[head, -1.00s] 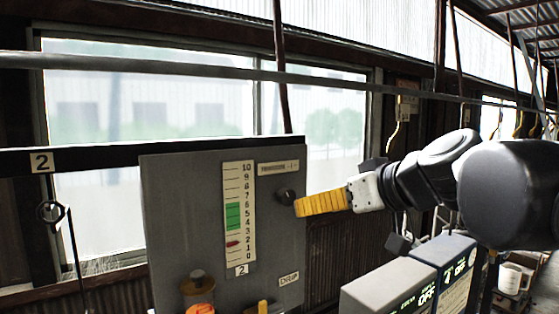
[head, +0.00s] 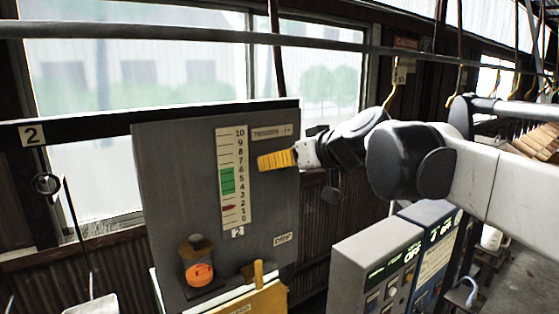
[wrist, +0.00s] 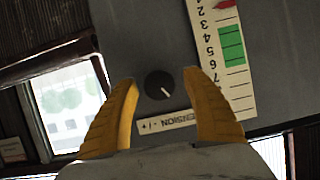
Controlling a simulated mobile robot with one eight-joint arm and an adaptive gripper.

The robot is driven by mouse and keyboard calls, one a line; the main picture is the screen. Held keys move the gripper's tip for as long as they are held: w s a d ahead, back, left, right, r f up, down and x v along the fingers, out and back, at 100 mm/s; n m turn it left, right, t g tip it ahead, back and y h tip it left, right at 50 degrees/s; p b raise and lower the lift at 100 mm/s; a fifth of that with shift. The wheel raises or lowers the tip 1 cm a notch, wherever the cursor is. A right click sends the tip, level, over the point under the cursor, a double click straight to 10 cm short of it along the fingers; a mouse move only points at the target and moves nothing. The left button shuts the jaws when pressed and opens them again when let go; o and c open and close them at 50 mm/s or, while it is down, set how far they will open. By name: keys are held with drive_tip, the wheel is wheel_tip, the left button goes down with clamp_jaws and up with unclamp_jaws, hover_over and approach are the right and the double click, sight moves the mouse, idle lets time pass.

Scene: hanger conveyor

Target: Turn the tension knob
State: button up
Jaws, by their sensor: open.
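The tension knob (wrist: 159,85) is a round black dial with a white pointer line, on a grey panel (head: 170,190). In the wrist view it lies between the yellow fingers of my gripper (wrist: 160,79), with gaps at both sides. In the head view my gripper (head: 265,161) is at the panel's upper right and hides the knob. The tension label (wrist: 166,121) is beside the knob. The white 0–10 scale (head: 231,150) has a green band (head: 228,181) around 4 to 6. Its red pointer (head: 229,208) sits lower, near 2.
Grey and blue control boxes (head: 372,268) stand to the right, below my arm. A horizontal rail (head: 180,36) runs above the panel.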

drive_tip(key=c, duration=1.2)
drive_tip(key=shift+m, duration=0.3)
drive_tip(key=m+g+y+b, duration=0.1)
drive_tip(key=m, duration=0.1)
drive_tip(key=shift+d+m+y, duration=0.15)
drive_tip(key=shift+m+y, duration=0.25)
drive_tip(key=shift+m+g+y+b, duration=0.3)
drive_tip(key=shift+m+y+b, duration=0.5)
drive_tip(key=shift+m, duration=0.5)
